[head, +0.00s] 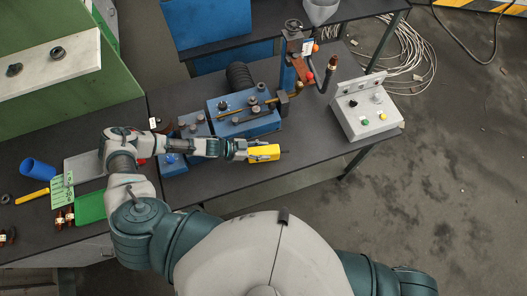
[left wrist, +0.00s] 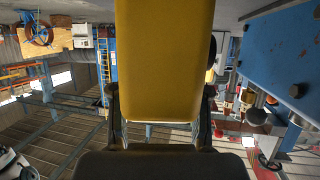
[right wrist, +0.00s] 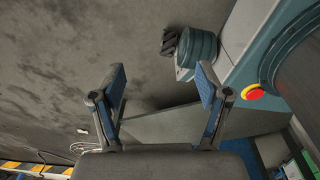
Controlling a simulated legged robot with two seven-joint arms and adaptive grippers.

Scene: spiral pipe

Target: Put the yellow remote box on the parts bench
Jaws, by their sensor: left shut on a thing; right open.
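The yellow remote box (head: 264,153) is held in my left gripper (head: 250,151), over or on the dark bench top near its front edge, in front of the blue machine block. I cannot tell whether the box touches the bench. In the left wrist view the box (left wrist: 165,60) fills the middle, between the two fingers of my left gripper (left wrist: 160,115). The dark bench (head: 225,195) runs across the head view. My right gripper (right wrist: 162,85) is open and empty in the right wrist view. It is out of sight in the head view.
A blue machine block (head: 243,115) stands behind the box. A grey control box (head: 367,108) with buttons stands at the bench's right end. A blue cup (head: 38,168), a green tray (head: 90,207) and small parts lie at the left. Bare bench shows right of the box.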

